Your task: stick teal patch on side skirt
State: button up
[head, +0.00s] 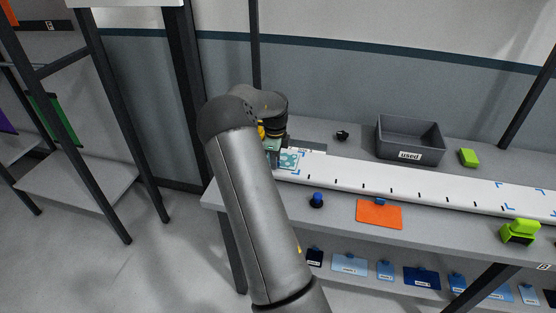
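The side skirt (420,187) is a long white panel lying on the table, with black ticks and blue corner marks along it. A teal patterned patch (289,160) is at the skirt's left end, beside blue corner marks. I cannot tell whether it lies flat on the skirt or is held just above it. My gripper (274,150) is at the patch's left edge, mostly hidden behind my grey arm. Its fingers do not show clearly enough to tell whether they are shut on the patch.
A grey bin labelled "used" (409,155) stands behind the skirt, with a green block (468,158) to its right. In front are a blue-topped black knob (316,200), an orange sheet (379,214) and a green-black tool (519,231). Several blue patches lie on the lower shelf (390,255).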

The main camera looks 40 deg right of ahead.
notch_tip(320, 180, up, 17)
jog(key=b, duration=0.1)
jog(key=shift+b, duration=0.4)
jog(key=shift+r, duration=0.1)
dwell(0.3)
jog(key=s+a+f+n+y+b, duration=0.1)
jog(key=s+a+f+n+b, duration=0.65)
jog(key=a+f+b, duration=0.45)
jog(key=s+a+f+n+y+b, duration=0.1)
jog(key=s+a+f+n+b, duration=0.6)
jog(key=a+f+n+b, duration=0.5)
jog(key=s+a+f+n+h+b, duration=0.1)
jog(key=s+a+f+n+b, duration=0.3)
jog(key=s+f, duration=0.3)
jog(key=s+a+f+n+h+b, duration=0.1)
jog(key=s+a+f+n+b, duration=0.2)
jog(key=s+f, duration=0.5)
jog(key=shift+s+a+f+n+g+b, duration=0.2)
jog(key=shift+a+f+n+g+b, duration=0.15)
jog(key=shift+a+f+n, duration=0.45)
jog(key=shift+d, duration=0.2)
